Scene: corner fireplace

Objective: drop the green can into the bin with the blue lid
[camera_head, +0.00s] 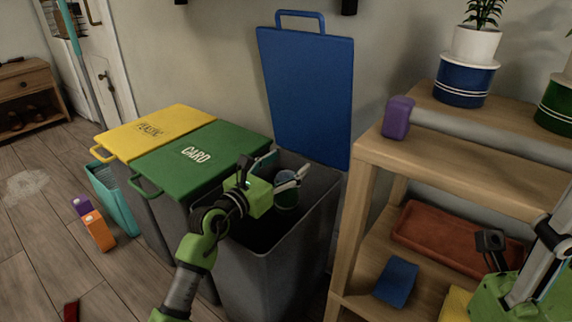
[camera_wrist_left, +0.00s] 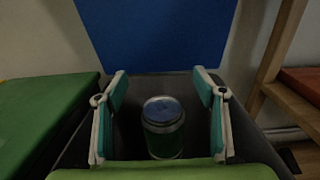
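The bin with the blue lid (camera_head: 262,262) is a dark grey bin with its blue lid (camera_head: 308,92) standing up against the wall. My left gripper (camera_head: 272,172) is over its mouth, with its fingers spread. The green can (camera_head: 286,191) is upright within the bin's mouth, below the fingers. In the left wrist view the can (camera_wrist_left: 163,140) shows a bluish-grey top, with clear gaps to both fingers of the left gripper (camera_wrist_left: 162,88). My right gripper (camera_head: 522,235), at the lower right by the shelf, looks open and empty.
Bins with a yellow lid (camera_head: 150,128) and a green lid (camera_head: 198,160), both shut, stand to the left. The wooden shelf (camera_head: 440,155) is close on the right, holding plant pots, a red tray (camera_head: 455,236) and a blue block (camera_head: 396,281).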

